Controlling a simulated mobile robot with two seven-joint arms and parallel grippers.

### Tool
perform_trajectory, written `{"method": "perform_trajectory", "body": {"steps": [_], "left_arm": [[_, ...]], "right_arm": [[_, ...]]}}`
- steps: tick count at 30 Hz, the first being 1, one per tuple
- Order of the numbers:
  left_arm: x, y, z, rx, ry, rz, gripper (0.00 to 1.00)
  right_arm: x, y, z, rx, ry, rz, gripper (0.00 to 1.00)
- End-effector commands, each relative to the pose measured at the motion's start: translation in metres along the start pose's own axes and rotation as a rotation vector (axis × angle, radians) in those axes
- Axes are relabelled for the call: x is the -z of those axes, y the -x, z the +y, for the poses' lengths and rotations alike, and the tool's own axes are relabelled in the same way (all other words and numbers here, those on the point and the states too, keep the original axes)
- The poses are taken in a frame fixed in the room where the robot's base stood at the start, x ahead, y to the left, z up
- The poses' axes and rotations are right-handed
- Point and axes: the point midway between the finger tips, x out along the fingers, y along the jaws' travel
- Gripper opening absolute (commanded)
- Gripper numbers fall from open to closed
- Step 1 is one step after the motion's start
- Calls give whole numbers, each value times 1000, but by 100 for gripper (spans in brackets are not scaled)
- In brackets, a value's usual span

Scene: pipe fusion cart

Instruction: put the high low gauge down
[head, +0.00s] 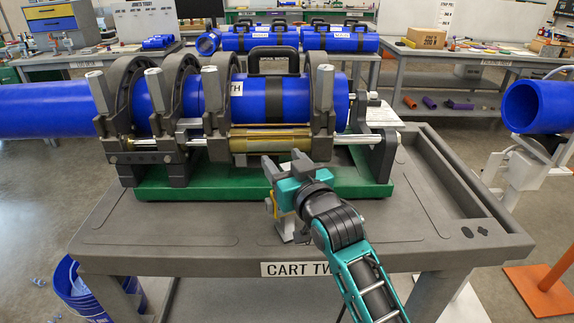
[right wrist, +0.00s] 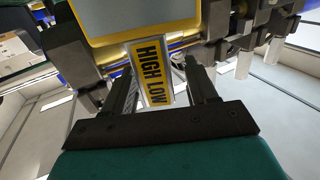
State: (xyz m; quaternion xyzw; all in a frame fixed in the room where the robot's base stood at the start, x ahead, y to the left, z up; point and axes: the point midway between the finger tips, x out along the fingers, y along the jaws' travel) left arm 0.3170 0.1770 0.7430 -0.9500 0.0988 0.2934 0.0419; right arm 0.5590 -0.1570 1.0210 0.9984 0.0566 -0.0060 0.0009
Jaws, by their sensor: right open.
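My right gripper (head: 277,191) is low over the front of the grey cart top (head: 200,235), in front of the green machine base. In the right wrist view its two dark fingers (right wrist: 162,78) are apart, one on each side of the high low gauge (right wrist: 153,75). My left gripper is not in view.
A fusion machine (head: 150,190) with clamps holds blue pipe (head: 45,108) along the back of the cart. The cart top is clear at the left front and right. Another blue pipe (head: 537,106) rests on a stand at the right.

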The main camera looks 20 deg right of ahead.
Motion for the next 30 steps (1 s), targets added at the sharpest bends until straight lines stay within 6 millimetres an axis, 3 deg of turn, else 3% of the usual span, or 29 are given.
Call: {"method": "perform_trajectory", "body": {"steps": [5, 18, 26, 28, 30], "left_arm": [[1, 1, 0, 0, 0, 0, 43], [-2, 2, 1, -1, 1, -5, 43], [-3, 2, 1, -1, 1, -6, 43], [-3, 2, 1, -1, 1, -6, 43], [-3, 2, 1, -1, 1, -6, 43]], "right_arm": [[2, 10, 0, 0, 0, 0, 57], [2, 93, 0, 0, 0, -1, 57], [2, 117, 0, 0, 1, -3, 57], [-9, 120, -1, 3, 3, -24, 57], [-38, 124, -2, 12, 10, -84, 57]]}}
